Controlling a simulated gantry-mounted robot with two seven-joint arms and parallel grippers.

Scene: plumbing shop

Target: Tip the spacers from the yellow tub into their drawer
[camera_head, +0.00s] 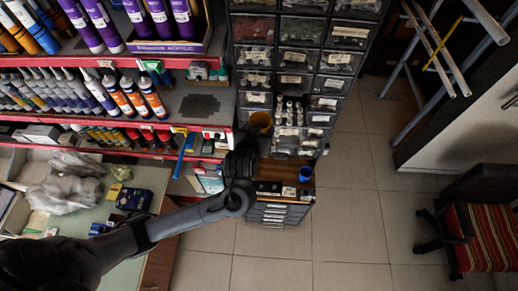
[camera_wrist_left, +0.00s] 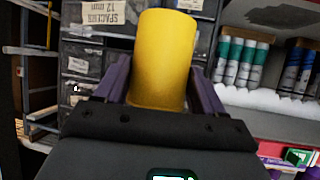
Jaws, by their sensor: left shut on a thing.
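The yellow tub (camera_head: 260,122) is held up at the left front of the drawer cabinet (camera_head: 283,28). It also shows upright in the left wrist view (camera_wrist_left: 165,50). My left gripper (camera_wrist_left: 160,72) is shut on the tub, with a finger on each side of it; in the head view the gripper (camera_head: 248,143) is dark and partly hidden by the wrist. The inside of the tub is too small to make out, so I cannot see the spacers. My right gripper is not in view.
Several pale small pieces (camera_head: 289,110) show at a drawer front right of the tub, seemingly in a pulled-out drawer. A blue cup (camera_head: 305,174) stands on the wooden top below. Shelves of tubes (camera_head: 120,95) border the left; open floor (camera_head: 345,215) lies right.

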